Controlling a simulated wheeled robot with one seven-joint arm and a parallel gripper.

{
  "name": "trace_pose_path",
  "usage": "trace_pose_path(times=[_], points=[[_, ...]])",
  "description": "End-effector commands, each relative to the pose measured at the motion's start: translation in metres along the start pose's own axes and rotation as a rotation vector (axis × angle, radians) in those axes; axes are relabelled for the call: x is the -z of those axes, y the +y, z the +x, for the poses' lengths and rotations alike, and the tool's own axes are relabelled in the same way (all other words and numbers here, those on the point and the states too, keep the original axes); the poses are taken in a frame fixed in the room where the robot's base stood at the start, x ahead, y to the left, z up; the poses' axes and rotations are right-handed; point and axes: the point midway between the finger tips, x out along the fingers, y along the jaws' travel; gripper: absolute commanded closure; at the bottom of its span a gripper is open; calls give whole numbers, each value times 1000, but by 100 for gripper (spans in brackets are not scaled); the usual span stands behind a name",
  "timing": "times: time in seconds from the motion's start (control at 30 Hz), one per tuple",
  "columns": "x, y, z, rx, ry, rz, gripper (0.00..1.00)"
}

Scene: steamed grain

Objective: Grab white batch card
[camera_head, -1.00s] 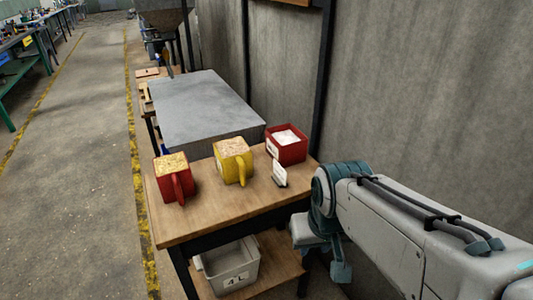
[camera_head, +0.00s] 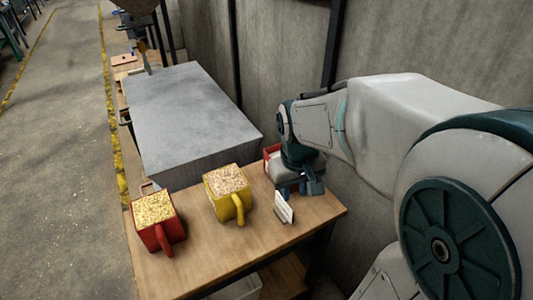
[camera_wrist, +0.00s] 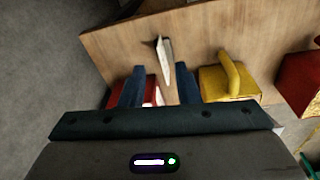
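The white batch card (camera_head: 284,206) stands upright in a small dark holder on the wooden table, right of the yellow mug. In the wrist view the card (camera_wrist: 165,60) shows nearly edge-on, just beyond and between my fingertips. My gripper (camera_head: 304,185) hangs over the back right of the table, behind the card. In the wrist view my gripper (camera_wrist: 158,72) has its two blue fingers spread apart with nothing held between them. The fingers do not visibly touch the card.
A yellow mug (camera_head: 237,206) and a red mug (camera_head: 162,236), both filled with grain, stand left of the card. A red box (camera_head: 268,163) is partly hidden behind my gripper. A large grey block (camera_head: 190,110) stands behind the mugs. The table's front right is clear.

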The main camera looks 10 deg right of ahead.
Motion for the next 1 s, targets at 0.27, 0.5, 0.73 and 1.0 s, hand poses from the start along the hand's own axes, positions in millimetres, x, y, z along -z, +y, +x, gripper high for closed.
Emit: trace_pose_path(times=[0.27, 0.5, 0.73, 1.0], points=[[49, 11, 2, 53, -84, -120, 71], [58, 12, 17, 73, -99, -153, 71], [53, 8, 61, 74, -102, -155, 71], [51, 6, 92, 72, -97, -154, 71]])
